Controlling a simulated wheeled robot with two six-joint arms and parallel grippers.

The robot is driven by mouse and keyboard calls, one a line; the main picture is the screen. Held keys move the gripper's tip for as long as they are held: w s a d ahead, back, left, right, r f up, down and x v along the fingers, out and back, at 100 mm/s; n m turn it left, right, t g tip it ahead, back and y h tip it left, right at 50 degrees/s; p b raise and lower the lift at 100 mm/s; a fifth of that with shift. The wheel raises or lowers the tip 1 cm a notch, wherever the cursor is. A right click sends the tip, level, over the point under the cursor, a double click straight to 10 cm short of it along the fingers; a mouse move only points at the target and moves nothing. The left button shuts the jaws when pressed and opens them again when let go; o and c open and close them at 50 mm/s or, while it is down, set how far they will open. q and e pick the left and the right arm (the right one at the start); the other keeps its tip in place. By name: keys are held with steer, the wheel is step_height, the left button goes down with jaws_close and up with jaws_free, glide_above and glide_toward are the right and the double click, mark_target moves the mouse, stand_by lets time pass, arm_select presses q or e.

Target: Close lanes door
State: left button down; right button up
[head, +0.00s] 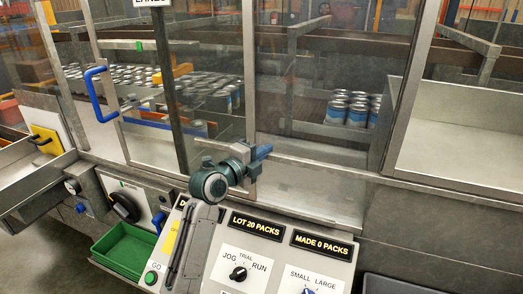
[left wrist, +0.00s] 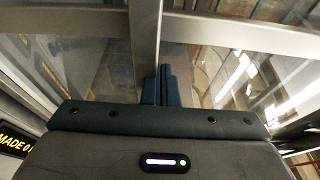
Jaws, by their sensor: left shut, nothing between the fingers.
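The lanes door appears to be the clear panel with the blue handle (head: 97,95), left of centre in the head view, below a partly cut-off sign (head: 152,2). I cannot tell how far the door stands open. My left gripper (head: 265,152) is shut and empty, its blue fingers beside the lower part of a metal upright (head: 248,80). In the left wrist view the shut fingers (left wrist: 159,85) point at clear panels, just below a metal crossbar and upright (left wrist: 145,40). I cannot tell whether they touch. My right gripper is not in view.
Several blue-and-silver cans (head: 348,108) stand behind the clear panels, with more on the left (head: 205,92). A control console (head: 255,255) is below my left gripper. A green tray (head: 125,250) and a grey chute (head: 35,180) are at the left.

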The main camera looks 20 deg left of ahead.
arm_select(q)
steer(key=shift+a+p, duration=0.5)
steer(key=shift+a, duration=0.95)
steer(key=shift+d, duration=0.1)
